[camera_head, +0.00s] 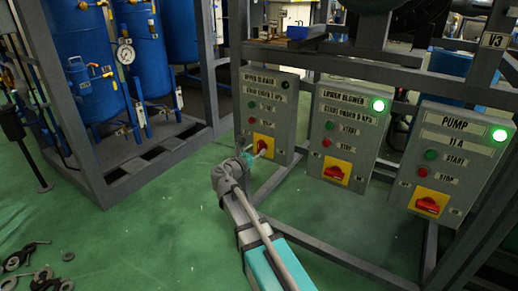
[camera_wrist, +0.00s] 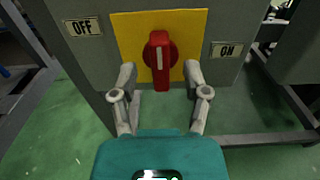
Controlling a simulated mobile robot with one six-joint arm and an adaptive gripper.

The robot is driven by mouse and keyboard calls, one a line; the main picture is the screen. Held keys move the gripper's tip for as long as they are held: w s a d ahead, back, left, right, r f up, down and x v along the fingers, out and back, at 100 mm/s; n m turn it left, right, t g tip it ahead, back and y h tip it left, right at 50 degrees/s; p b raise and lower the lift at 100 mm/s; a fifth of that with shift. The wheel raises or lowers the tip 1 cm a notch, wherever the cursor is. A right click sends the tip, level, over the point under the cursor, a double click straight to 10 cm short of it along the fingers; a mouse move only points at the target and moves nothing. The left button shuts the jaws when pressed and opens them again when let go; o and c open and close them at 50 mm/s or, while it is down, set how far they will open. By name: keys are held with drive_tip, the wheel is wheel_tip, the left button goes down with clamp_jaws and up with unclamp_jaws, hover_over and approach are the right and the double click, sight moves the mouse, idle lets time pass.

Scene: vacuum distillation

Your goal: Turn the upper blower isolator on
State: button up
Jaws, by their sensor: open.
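The upper blower box (camera_head: 268,112) is the left one of the row of grey boxes, and its lamp (camera_head: 286,81) is dark. Its isolator has a red handle (camera_wrist: 159,50) on a yellow plate (camera_wrist: 193,28), with an OFF label (camera_wrist: 82,27) on the left and an ON label (camera_wrist: 227,50) on the right. The handle stands about upright, between the labels. My gripper (camera_wrist: 160,73) is open, with one finger on each side of the handle's lower part. A gap shows on both sides. In the head view my gripper (camera_head: 254,152) partly covers this isolator.
The lower blower box (camera_head: 345,135) and the pump box (camera_head: 453,160) stand to the right, each with a lit green lamp and a red isolator handle. Grey frame bars surround them. Blue tanks (camera_head: 80,60) stand at left. Loose round parts (camera_head: 30,262) lie on the green floor.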

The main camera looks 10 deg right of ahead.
drive_tip(key=shift+x, duration=1.1)
clamp_jaws()
